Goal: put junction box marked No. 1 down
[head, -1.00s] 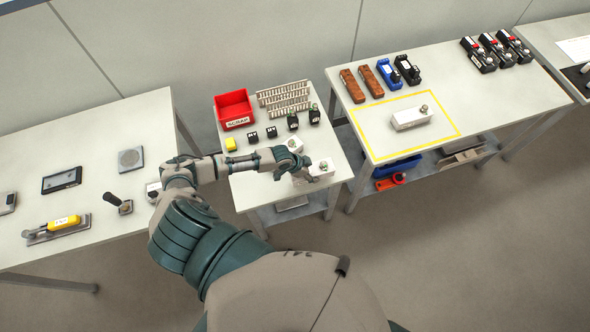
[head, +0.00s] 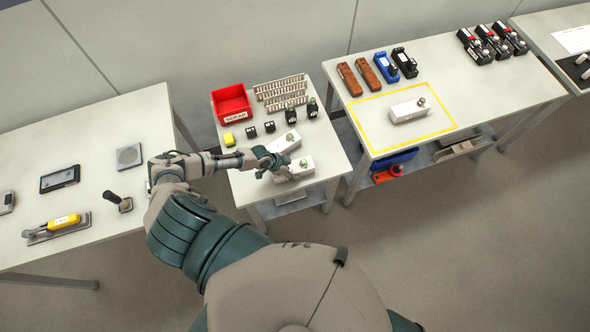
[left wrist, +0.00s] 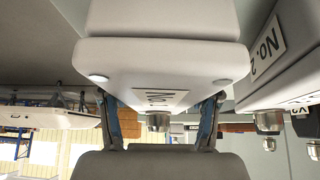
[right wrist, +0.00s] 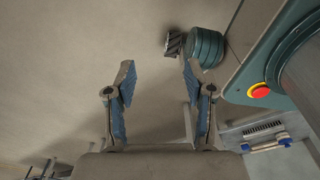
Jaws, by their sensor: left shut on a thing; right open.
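The white junction box marked No. 1 (left wrist: 160,60) fills the top of the left wrist view, its label partly cut off between my fingers. It also shows in the head view (head: 299,166), near the front edge of the middle table (head: 240,185). My left gripper (head: 275,165) is shut on it; its fingers (left wrist: 160,125) stand either side of the box's metal fitting. I cannot tell whether the box touches the table. A second white box, marked No. 2 (left wrist: 285,50), is close beside it, behind it in the head view (head: 285,142). My right gripper (right wrist: 155,85) is open and empty.
A red bin (head: 232,104), grey slotted ducts (head: 282,90) and small black parts (head: 290,114) occupy the middle table's back. On the right table, another white box (head: 409,110) sits inside a yellow outline (head: 440,133). The left table (head: 90,130) holds tools.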

